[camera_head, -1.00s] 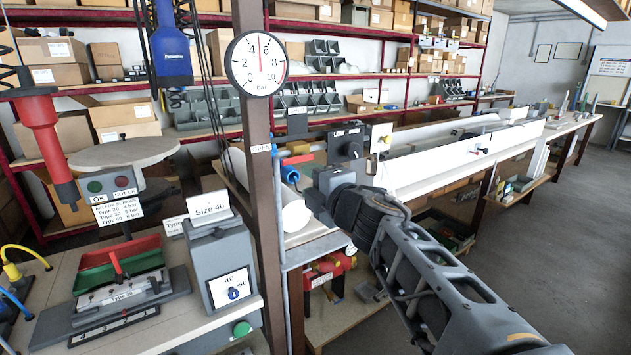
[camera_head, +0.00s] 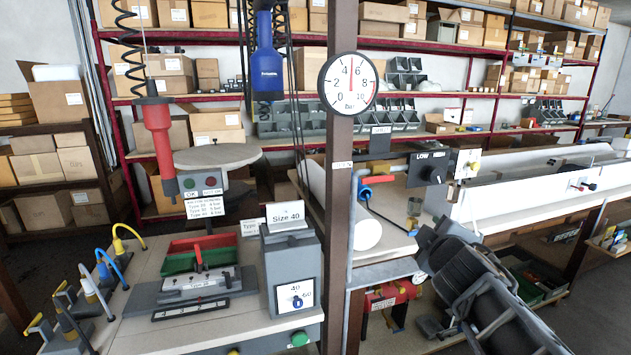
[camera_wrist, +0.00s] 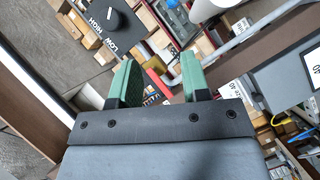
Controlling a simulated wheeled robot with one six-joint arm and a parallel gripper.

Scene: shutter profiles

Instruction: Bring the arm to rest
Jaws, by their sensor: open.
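My gripper (camera_wrist: 160,76) shows in the wrist view with its two green fingers apart. Nothing is held between them; beyond the gap lie blurred shelf and bench parts. In the head view my dark grey arm (camera_head: 478,275) is folded at the lower right, in front of the bench. Its far end is near the bench edge beside the post, and I cannot make out the fingers there.
A brown post (camera_head: 340,200) with a round pressure gauge (camera_head: 348,82) stands left of my arm. The LOW/HIGH switch box (camera_head: 431,168) is just above the arm. A grey Size 40 box (camera_head: 291,265) stands on the left bench. Open floor shows at the lower right.

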